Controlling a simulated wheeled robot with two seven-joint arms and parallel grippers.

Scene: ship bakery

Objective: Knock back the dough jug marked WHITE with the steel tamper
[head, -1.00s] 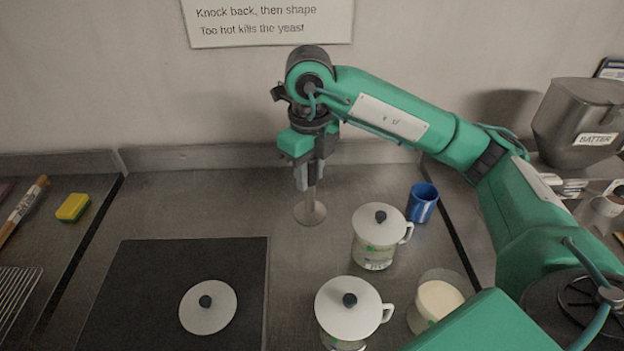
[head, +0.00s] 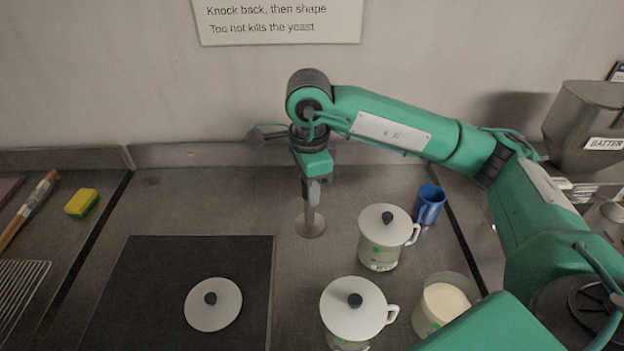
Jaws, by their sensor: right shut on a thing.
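The steel tamper (head: 310,225) is held upright in my right gripper (head: 313,188), its round foot low over the steel counter. My right gripper is shut on its handle. To the right, an open glass jug with pale dough (head: 440,305) stands uncovered. Two jugs wear white lids with dark knobs: a rear one (head: 381,256) and a front one (head: 347,343). Their labels are too small to read, and the open jug shows no readable label. A loose white lid (head: 213,317) with a dark knob lies on the dark mat. My left gripper is not in view.
The dark mat (head: 150,270) covers the left of the counter. A blue cup (head: 429,203) stands behind the lidded jugs. A yellow-green sponge (head: 81,202), a brush (head: 30,208) and a wire rack (head: 18,290) lie at far left. A metal BATTER container (head: 580,125) stands at far right.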

